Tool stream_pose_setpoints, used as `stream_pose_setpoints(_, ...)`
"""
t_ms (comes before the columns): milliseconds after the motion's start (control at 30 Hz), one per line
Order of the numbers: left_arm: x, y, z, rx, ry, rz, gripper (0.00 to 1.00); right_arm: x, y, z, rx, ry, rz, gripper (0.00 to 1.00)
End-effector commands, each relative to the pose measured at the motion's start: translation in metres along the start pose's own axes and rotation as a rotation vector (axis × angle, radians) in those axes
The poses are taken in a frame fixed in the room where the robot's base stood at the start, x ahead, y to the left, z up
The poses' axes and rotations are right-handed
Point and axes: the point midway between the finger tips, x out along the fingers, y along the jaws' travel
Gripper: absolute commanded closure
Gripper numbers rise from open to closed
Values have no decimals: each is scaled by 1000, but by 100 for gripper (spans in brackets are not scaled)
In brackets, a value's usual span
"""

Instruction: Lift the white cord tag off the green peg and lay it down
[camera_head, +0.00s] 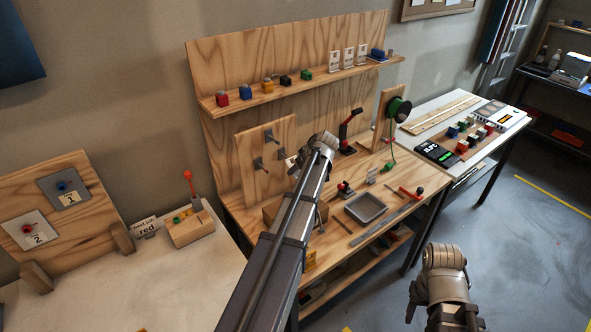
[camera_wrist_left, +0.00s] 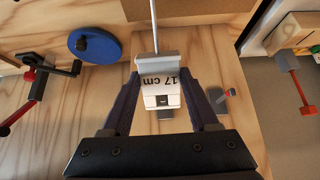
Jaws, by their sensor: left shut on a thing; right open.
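The white cord tag (camera_wrist_left: 162,82), printed "17 cm", is between the fingers of my left gripper (camera_wrist_left: 162,105) in the left wrist view. The gripper is shut on it in front of a wooden board. A grey bar and thin rod (camera_wrist_left: 154,28) show just beyond the tag; I cannot tell whether the tag touches them. In the head view a bit of the tag (camera_head: 291,161) shows beside my left wrist, by the peg panel (camera_head: 247,150). Its pegs look dark grey; no green peg is distinguishable. My right gripper (camera_head: 440,312) is open and empty, low at the right.
A grey tray (camera_head: 366,207), a steel ruler (camera_head: 383,223) and small tools lie on the bench. A green spool (camera_head: 398,109) stands on a post at right. A shelf (camera_head: 300,88) with coloured blocks runs above. Bare bench shows around the tray.

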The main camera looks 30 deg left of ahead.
Motion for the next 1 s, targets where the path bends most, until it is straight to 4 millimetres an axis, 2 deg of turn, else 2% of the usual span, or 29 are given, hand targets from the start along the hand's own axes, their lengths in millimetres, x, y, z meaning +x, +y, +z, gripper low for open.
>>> stream_pose_setpoints(367,0,0,-2,0,5,-1,100,0,0,0,0,0,0,50)
stream_pose_setpoints(1000,-14,-1,17,0,5,-1,100,0,0,0,0,0,0,50)
